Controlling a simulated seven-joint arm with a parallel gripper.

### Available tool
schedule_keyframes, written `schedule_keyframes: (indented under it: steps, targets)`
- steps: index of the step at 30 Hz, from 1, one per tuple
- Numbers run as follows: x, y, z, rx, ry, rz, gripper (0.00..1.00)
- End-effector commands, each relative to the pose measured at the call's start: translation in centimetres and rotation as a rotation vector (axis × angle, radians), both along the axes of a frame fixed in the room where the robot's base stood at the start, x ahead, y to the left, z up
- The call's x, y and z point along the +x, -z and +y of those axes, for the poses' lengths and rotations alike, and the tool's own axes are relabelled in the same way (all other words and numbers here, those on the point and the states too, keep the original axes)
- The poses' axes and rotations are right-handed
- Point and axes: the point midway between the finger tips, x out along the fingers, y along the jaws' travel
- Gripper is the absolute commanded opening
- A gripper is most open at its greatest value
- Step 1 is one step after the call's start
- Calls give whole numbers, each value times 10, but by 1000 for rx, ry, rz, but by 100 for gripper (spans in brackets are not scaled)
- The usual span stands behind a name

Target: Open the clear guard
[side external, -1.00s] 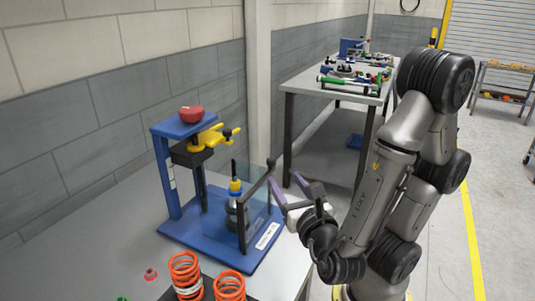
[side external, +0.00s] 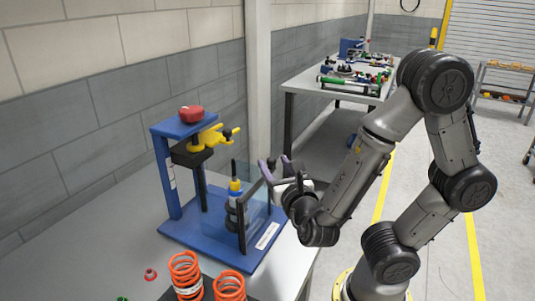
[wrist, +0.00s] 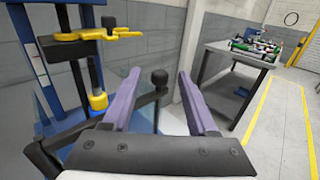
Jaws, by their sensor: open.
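The clear guard (side external: 259,212) is a see-through panel with black edge posts on the blue fixture (side external: 187,232). A black bar with a round black knob (wrist: 160,78) projects from the guard near its top. My gripper (side external: 275,162) is open at the upper right of the guard. In the wrist view, my purple fingers (wrist: 158,74) stand on either side of the knob, with no visible contact. The guard looks closed in front of a black strut with a yellow collar (side external: 235,186). In the side view, my fingers partly hide the knob.
A red button (side external: 191,114) tops the fixture's column, with a yellow clamp (side external: 214,138) below it. Orange springs (side external: 186,272) stand at the table's front. A second table (side external: 340,88) with tools is behind. The floor to the right is largely clear.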

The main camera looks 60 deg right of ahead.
Motion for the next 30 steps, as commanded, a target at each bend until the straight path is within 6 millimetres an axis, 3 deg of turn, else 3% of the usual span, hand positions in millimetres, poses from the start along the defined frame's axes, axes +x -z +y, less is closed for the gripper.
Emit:
schedule_keyframes:
  steps: [16,30]
  targets:
    - [36,0,-38,-1,4,1,59]
    - [43,0,-43,-1,0,1,59]
